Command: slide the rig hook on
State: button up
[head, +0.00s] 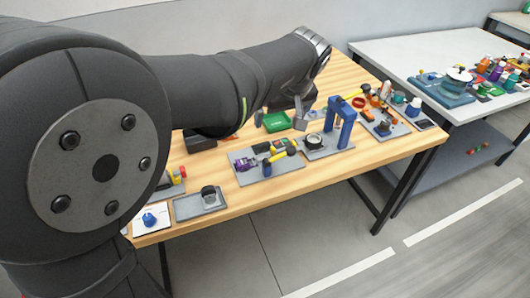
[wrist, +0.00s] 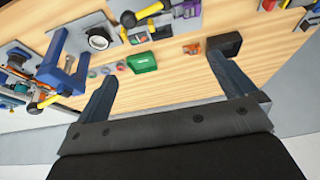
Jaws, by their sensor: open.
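I cannot pick out the rig hook for certain in either view. A blue upright arch (head: 347,112) stands on a grey plate on the wooden table, and it also shows in the wrist view (wrist: 58,73) at the left. A round dark part (head: 315,140) sits on the plate beside the arch. My gripper (head: 303,112) is above the table, left of the arch in the head view. In the wrist view its fingers (wrist: 160,70) are spread wide with nothing between them. My arm hides part of the table.
A green tray (head: 277,121) and a dark box (wrist: 226,43) lie on the wooden table (wrist: 270,40). Grey plates with yellow-handled and purple parts (head: 265,160) line the near edge. A white table (head: 420,50) with many objects stands at the right.

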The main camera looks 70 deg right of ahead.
aim_at(273, 148)
jog(key=shift+s+a+r, duration=0.1)
jog(key=shift+r, duration=0.15)
jog(key=shift+f, duration=0.15)
jog(key=c, duration=0.4)
jog(key=d+f, duration=0.2)
jog(key=f, duration=0.1)
jog(key=d+f, duration=0.1)
jog(key=d, duration=0.1)
jog(key=shift+w+f, duration=0.25)
jog(key=shift+f, duration=0.15)
jog(key=c, duration=1)
jog(key=x, duration=1.7)
jog(key=shift+c, duration=0.2)
grip_shut()
